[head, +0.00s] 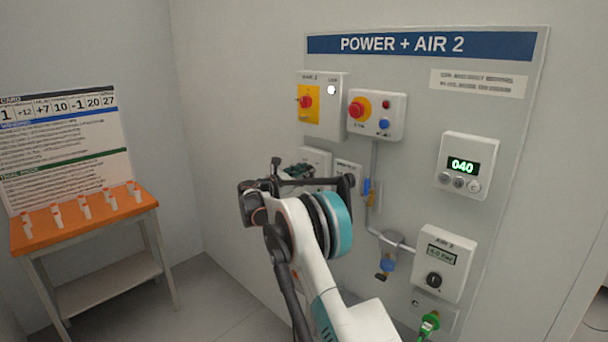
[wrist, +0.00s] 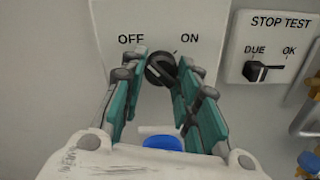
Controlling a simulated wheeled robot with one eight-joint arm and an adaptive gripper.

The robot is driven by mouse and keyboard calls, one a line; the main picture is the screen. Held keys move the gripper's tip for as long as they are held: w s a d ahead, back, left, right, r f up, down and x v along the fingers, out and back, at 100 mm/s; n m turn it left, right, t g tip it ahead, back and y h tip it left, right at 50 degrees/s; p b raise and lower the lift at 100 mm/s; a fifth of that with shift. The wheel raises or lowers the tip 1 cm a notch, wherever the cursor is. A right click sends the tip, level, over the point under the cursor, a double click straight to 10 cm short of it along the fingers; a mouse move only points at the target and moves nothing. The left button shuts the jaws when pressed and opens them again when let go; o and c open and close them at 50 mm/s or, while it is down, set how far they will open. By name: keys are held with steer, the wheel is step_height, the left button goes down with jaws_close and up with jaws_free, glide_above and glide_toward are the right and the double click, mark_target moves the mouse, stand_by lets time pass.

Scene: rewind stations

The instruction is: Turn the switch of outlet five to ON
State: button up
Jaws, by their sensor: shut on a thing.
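A black rotary switch (wrist: 158,70) sits on a white wall box (wrist: 160,14), with OFF printed at its upper left and ON at its upper right. My gripper (wrist: 161,76) is shut on this switch, with one teal finger on each side of it. The knob looks tilted, but the fingers hide part of it, so its exact setting is hard to tell. No outlet number is readable. In the head view the box (head: 317,157) shows partly behind my arm, which hides the switch.
A STOP TEST box (wrist: 282,48) with a black lever is close on the right. Blue and yellow fittings (head: 368,190) and a pipe run beside it. Above are boxes with a red knob (head: 305,102) and buttons (head: 384,124). An orange-topped table (head: 85,222) stands left; floor between is clear.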

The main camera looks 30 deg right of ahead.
steer(key=shift+w+r+m+p, duration=0.1)
steer(key=shift+m+p, duration=0.7)
steer(key=shift+m, duration=3.6)
steer(key=shift+w+r+m+p, duration=0.1)
steer(key=shift+m+p, duration=0.65)
steer(key=shift+m, duration=3.65)
steer(key=shift+s, duration=0.1)
steer(key=o, duration=1.1)
steer(key=shift+c, duration=0.2)
steer(key=shift+a, duration=0.1)
